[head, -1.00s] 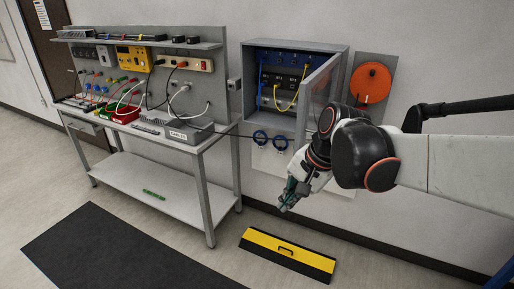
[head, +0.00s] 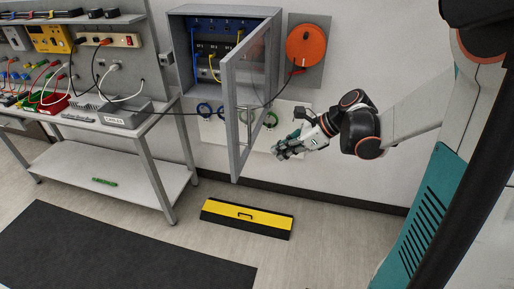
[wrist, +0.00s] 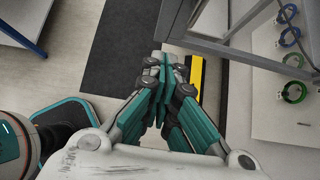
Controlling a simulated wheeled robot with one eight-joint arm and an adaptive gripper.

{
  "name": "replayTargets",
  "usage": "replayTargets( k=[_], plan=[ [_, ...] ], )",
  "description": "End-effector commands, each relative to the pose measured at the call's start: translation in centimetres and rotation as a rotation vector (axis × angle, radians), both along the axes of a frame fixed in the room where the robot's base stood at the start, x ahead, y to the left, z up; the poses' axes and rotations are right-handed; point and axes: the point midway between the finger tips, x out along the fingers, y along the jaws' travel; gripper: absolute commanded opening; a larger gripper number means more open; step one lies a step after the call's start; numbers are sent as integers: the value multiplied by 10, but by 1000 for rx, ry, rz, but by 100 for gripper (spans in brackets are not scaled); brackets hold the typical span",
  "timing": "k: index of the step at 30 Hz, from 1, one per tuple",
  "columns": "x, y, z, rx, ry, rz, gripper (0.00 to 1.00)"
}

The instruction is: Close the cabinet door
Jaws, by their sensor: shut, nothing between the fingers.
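The grey wall cabinet (head: 176,58) is in the head view at upper middle. Its door (head: 229,120), a grey frame with a clear pane, stands open, hinged on the right side and swung out into the room. Wiring shows inside. My gripper (head: 280,152) is to the right of the door's lower part, on its outer side, with a visible gap in the picture. In the wrist view my gripper's teal fingers (wrist: 164,72) are together and hold nothing. Grey metal framing crosses the top right there; I cannot tell if it is the door.
A workbench (head: 120,165) with electrical gear stands left of the cabinet. A yellow-and-black ramp (head: 246,217) and a dark mat (head: 120,250) lie on the floor. An orange reel (head: 306,46) hangs right of the cabinet. Cable loops (wrist: 292,60) hang on the wall below it.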

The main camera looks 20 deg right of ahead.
Motion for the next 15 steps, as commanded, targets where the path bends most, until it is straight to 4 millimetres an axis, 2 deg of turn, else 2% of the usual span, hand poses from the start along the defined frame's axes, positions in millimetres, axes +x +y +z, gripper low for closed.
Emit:
replayTargets(
  k=[5, 15],
  plan=[
    [10, 13, -18, 0, -1, 2, 0],
    [38, 51, -65, -2, -1, 6, 0]
  ],
)
